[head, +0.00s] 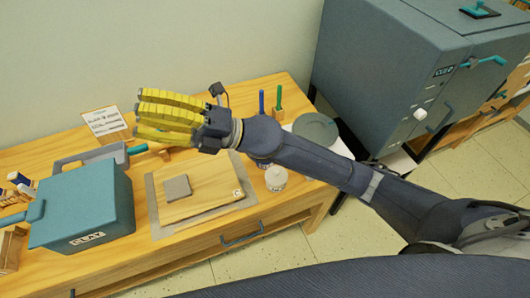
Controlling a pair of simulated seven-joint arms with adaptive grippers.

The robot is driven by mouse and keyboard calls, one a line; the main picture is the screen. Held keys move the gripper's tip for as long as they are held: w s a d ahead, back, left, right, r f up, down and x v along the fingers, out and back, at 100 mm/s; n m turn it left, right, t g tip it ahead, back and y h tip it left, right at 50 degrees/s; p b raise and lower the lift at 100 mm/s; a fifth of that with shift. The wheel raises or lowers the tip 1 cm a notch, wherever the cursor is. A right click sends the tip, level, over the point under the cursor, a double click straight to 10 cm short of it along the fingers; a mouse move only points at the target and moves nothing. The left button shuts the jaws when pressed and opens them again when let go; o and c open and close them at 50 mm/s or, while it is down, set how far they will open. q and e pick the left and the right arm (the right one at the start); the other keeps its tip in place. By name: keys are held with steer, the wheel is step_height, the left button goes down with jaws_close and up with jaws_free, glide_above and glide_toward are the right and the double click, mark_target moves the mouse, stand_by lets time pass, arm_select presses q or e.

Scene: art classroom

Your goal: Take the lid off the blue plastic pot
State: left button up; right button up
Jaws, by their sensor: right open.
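My right gripper (142,114), with yellow fingers, comes in from the right and hangs over the back middle of the wooden table. Its fingers are spread open and point left, with nothing visible between them. A blue box (88,208) labelled CLAY stands on the left of the table, below and left of the fingers and apart from them. I see no plainly recognisable blue plastic pot. A dark blue shape (262,162) shows just under my right forearm, mostly hidden, and I cannot tell whether it is the pot or has a lid. My left gripper is out of view.
A small white jar (276,179) stands near the table's front right. A wooden board (200,195) with a grey slab (177,188) lies mid-table. A grey tray (75,159), a sign card (103,121) and upright tools (278,99) stand behind. A large blue-grey cabinet (385,65) is at right.

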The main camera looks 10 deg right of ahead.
steer(key=s+a+f+n+g+h, duration=0.2)
steer(key=s+f+n+g+h, duration=0.2)
steer(key=f+n+g+h, duration=0.4)
steer(key=w+d+f+t+h, duration=0.2)
steer(key=w+d+f+h, duration=0.3)
steer(key=f, duration=0.3)
steer(key=w+d+m+t+h, duration=0.2)
steer(key=w+d+h, duration=0.35)
steer(key=d, duration=0.55)
steer(key=w+d+m+t+h, duration=0.2)
steer(key=w+d+h, duration=0.35)
steer(key=d, duration=0.45)
steer(key=shift+y, duration=0.3)
steer(key=f, duration=1.7)
steer(key=shift+w+d+f, duration=0.15)
steer(key=shift+w+f, duration=0.2)
steer(key=shift+f, duration=0.05)
jaws_close()
